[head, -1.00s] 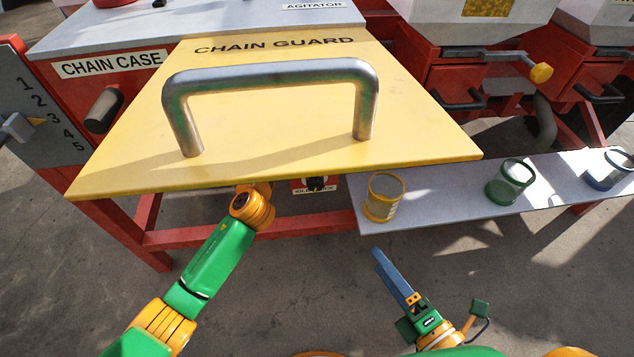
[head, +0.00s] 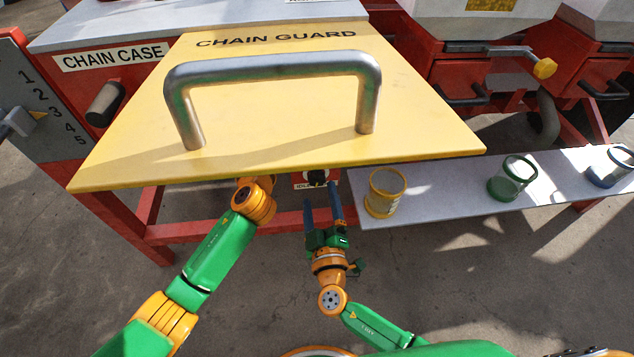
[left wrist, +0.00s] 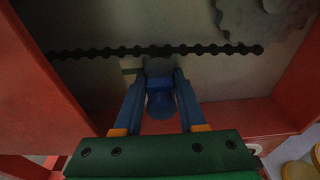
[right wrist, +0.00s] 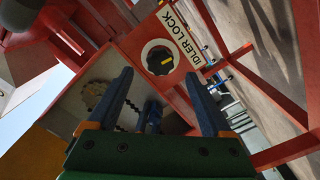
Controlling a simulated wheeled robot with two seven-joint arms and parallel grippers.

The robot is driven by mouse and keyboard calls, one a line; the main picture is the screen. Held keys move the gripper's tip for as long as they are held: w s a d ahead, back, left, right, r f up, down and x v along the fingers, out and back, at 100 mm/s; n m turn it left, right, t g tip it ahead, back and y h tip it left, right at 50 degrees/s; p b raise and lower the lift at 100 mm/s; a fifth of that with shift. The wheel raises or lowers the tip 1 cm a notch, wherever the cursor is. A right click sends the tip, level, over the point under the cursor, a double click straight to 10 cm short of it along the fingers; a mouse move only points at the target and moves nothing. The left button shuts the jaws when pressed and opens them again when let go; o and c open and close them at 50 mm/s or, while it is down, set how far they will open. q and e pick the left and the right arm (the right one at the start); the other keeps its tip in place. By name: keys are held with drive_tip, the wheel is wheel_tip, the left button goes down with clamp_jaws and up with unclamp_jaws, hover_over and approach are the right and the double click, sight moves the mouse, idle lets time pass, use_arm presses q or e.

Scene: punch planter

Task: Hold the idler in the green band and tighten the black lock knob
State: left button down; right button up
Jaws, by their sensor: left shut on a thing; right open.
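In the left wrist view my left gripper (left wrist: 160,82) is shut on the idler (left wrist: 160,104), a blue-grey rounded part just below the black chain. The green band is not clear; only a faint dark greenish strip shows left of the idler. In the head view the left gripper is hidden under the yellow guard. My right gripper (head: 322,192) is open and empty, close in front of the knob.
The yellow chain guard (head: 270,120) with its grey handle (head: 270,68) overhangs the knob area. A pale shelf (head: 440,197) at right carries yellow (head: 385,193), green (head: 511,178) and blue (head: 610,166) cups. A sprocket (left wrist: 265,18) shows beside the chain (left wrist: 100,51).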

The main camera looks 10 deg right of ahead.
sight(317, 181)
drive_tip(key=w, duration=0.5)
clamp_jaws()
drive_tip(key=m, duration=0.4)
unclamp_jaws()
drive_tip(key=shift+s, duration=0.1)
drive_tip(key=s, duration=1.2)
